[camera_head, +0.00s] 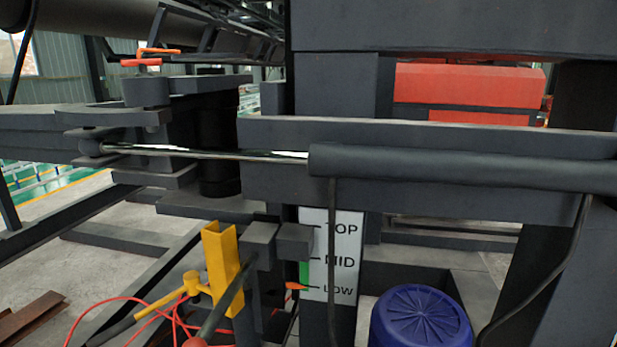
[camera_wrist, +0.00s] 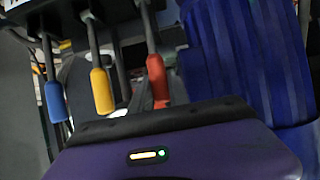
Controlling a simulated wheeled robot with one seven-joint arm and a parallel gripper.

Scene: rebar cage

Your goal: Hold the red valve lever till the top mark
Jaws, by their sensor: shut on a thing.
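In the wrist view the red valve lever (camera_wrist: 157,82) hangs as a dark rod with a red grip, right of a yellow-gripped lever and a blue-gripped one. My gripper (camera_wrist: 163,112) shows as a purple body with a dark front edge, and it is shut on the red lever's grip. The fingers are mostly hidden. In the head view a white scale plate (camera_head: 345,255) reads TOP, MID and LOW.
The yellow lever (camera_wrist: 101,90) and blue lever (camera_wrist: 56,100) stand close on the left. A blue ribbed drum (camera_head: 420,318) stands right of the scale. A hydraulic cylinder (camera_head: 450,168) crosses above. A yellow post (camera_head: 221,268) and orange cable (camera_head: 105,308) are at lower left.

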